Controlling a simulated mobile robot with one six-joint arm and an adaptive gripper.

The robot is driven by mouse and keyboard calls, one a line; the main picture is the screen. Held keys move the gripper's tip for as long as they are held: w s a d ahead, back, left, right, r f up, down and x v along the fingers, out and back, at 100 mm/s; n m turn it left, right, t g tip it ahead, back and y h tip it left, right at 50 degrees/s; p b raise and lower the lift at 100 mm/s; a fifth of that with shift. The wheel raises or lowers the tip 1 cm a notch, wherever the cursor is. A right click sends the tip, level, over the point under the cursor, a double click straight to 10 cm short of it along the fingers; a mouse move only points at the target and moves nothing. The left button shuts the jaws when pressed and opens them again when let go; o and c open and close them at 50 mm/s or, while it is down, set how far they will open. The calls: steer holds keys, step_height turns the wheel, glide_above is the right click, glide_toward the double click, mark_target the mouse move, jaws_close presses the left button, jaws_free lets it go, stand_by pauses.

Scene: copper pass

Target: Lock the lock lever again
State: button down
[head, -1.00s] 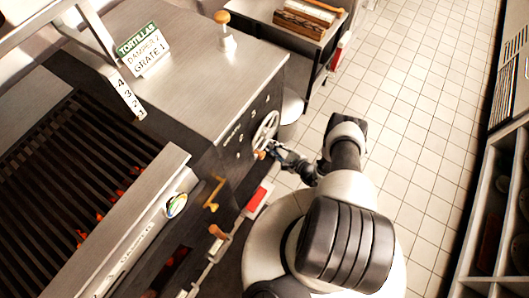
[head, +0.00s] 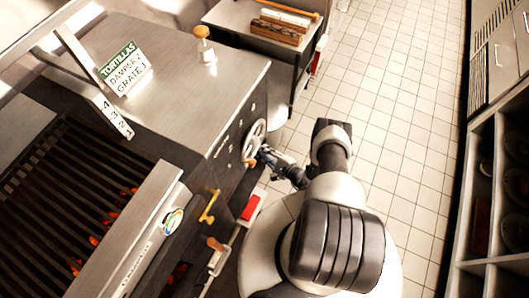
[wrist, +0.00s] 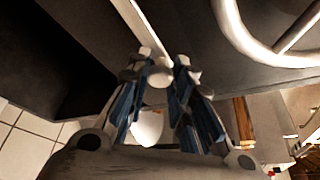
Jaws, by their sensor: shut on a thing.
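In the wrist view, a pale metal bar that appears to be the lock lever (wrist: 140,28) runs down from the top to a rounded end between my fingers. My gripper (wrist: 160,72) is closed around that end, with its blue-grey fingers on both sides. In the head view, my gripper (head: 264,153) is at the dark front panel of the grill cabinet, just below the handwheel (head: 254,138). A small orange knob (head: 249,163) shows beside the fingertips. The lever itself is too small and too covered to make out there.
The handwheel's rim (wrist: 245,38) curves close by at the wrist view's upper right. A brass crank (head: 209,205) and an orange-handled lever (head: 215,244) stick out nearer on the front. Tiled floor (head: 400,110) is clear to the right, up to shelves (head: 490,200).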

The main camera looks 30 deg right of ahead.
steer(key=c, duration=1.4)
jaws_free()
steer(key=shift+r, duration=0.1)
steer(key=v, duration=1.2)
